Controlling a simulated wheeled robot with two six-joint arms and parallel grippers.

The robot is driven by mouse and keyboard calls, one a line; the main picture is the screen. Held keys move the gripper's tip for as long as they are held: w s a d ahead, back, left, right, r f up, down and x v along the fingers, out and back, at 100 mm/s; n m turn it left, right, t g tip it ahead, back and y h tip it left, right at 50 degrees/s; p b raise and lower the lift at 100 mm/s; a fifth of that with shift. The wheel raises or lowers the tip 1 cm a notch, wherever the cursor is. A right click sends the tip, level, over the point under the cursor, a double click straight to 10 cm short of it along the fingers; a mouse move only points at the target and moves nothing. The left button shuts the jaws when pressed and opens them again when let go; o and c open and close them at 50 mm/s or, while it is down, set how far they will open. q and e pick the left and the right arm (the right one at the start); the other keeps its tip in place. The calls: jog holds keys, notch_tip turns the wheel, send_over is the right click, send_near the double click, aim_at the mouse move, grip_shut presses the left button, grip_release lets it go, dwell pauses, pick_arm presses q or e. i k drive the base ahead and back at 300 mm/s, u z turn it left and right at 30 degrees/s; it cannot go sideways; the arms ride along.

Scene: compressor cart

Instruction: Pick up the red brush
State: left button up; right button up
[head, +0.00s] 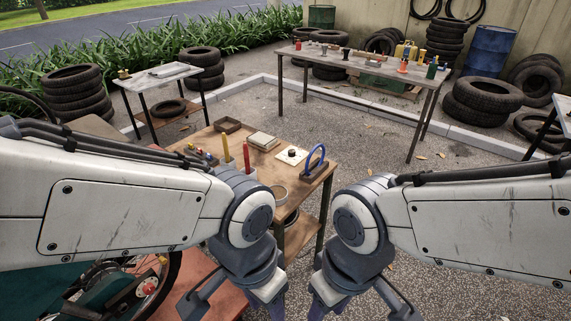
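A slim red upright handle (246,155), which looks like the red brush, stands on the near wooden table just beyond my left arm. Its lower end is partly hidden by the arm, and I see no bristles. A similar yellow handle (226,150) stands to its left. My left gripper (268,310) hangs at the bottom edge, nearer to me than the table and apart from the red handle. My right gripper (322,308) hangs to its right, also low. The fingertips of both are cut off by the frame, so their opening cannot be seen.
A long bench (340,60) stands behind. Gravel between them is open.

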aim_at(245, 148)
jog(key=z, duration=0.4)
jog(key=i, duration=1.15)
jog(key=u, duration=2)
